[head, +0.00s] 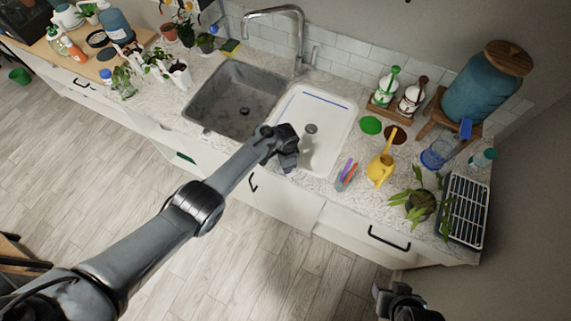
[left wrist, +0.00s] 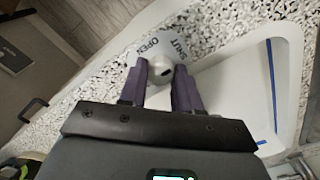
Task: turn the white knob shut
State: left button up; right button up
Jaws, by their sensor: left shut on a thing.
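The white knob (left wrist: 158,68) sits between the two purple fingers of my left gripper (left wrist: 160,80) in the left wrist view, and the fingers are shut on it. A pale round plate (left wrist: 185,30) behind the knob carries the words OPEN and SHUT. The knob has a small dark mark on its face; I cannot tell which word it lines up with. In the head view my left gripper (head: 288,158) is at the front edge of the white basin and hides the knob. My right gripper (head: 385,300) is at the bottom right, away from the counter; its jaws are unclear.
The white basin (head: 335,108) with a blue line lies beside the grey sink (head: 212,98). Right of it are colored markers (head: 347,176), a yellow watering can (head: 380,168), a plant (head: 418,205) and a rack (head: 464,212). A blue dispenser (head: 480,88) stands at the back right.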

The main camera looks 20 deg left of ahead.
dwell(0.4)
pick_arm(q)
jog(key=o, duration=1.1)
jog(key=shift+c, duration=0.2)
jog(key=shift+r+p, duration=0.3)
jog(key=shift+r, duration=0.3)
notch_tip(320, 180, up, 10)
jog(key=p, duration=0.2)
jog(key=shift+f, duration=0.2)
